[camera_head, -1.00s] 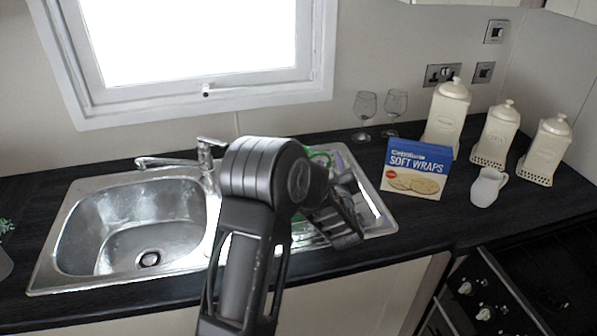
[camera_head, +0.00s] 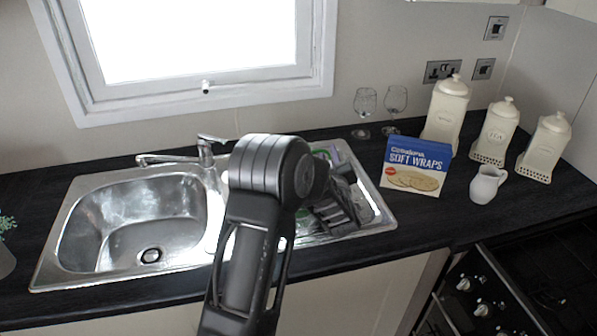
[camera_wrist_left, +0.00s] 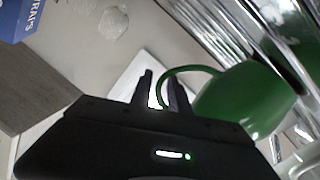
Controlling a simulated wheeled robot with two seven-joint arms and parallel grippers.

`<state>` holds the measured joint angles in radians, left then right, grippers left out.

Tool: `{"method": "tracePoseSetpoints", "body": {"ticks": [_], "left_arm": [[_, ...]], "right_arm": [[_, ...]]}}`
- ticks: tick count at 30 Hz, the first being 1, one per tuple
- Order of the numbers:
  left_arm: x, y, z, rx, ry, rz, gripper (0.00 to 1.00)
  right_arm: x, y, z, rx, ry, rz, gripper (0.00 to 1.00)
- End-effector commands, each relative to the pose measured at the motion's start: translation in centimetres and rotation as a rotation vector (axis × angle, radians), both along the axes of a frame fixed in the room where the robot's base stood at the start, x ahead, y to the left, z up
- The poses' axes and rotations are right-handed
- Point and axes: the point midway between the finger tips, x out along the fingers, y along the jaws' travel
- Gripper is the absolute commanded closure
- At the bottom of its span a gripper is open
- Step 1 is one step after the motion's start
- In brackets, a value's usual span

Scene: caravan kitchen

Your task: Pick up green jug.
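The green jug (camera_wrist_left: 245,100) shows at the right of the left wrist view, glossy, with a thin looped handle (camera_wrist_left: 188,70) toward my gripper. In the head view it is almost wholly hidden behind my left arm. My left gripper (camera_wrist_left: 160,85) has its two fingers a little apart, with one side of the handle between them and one finger inside the loop. A gap shows between the fingers; I see no firm grip. In the head view my left gripper (camera_head: 340,208) is over the drainer side of the sink. My right gripper is out of view.
The steel sink (camera_head: 75,215) has its bowl to the left and a tap (camera_head: 205,152) behind. A soft wraps box (camera_head: 415,165), a white jug (camera_head: 487,184), two glasses and cream canisters (camera_head: 447,115) stand to the right. Dark worktop (camera_head: 440,215) is clear in front of the box.

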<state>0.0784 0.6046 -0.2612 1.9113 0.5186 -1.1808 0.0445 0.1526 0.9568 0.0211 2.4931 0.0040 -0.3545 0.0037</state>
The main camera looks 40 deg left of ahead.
Motion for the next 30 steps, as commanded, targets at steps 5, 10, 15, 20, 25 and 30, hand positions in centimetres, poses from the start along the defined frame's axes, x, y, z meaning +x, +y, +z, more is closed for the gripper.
{"method": "tracePoseSetpoints", "body": {"ticks": [5,10,15,20,25,30], "left_arm": [[0.01,-0.01,0.00,0.000,0.000,0.000,0.94],[0.01,-0.01,0.00,0.000,0.000,0.000,1.00],[0.01,-0.01,0.00,0.000,0.000,0.000,1.00],[0.00,-0.02,0.00,-0.001,-0.001,0.000,1.00],[0.01,-0.02,-0.01,-0.001,0.000,0.000,1.00],[0.01,-0.02,-0.02,-0.001,0.000,0.000,1.00]], "right_arm": [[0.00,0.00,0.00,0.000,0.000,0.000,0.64],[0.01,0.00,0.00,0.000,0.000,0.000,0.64],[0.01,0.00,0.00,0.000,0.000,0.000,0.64],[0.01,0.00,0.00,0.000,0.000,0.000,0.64],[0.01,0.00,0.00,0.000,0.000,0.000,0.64],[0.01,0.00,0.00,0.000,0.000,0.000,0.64]]}}
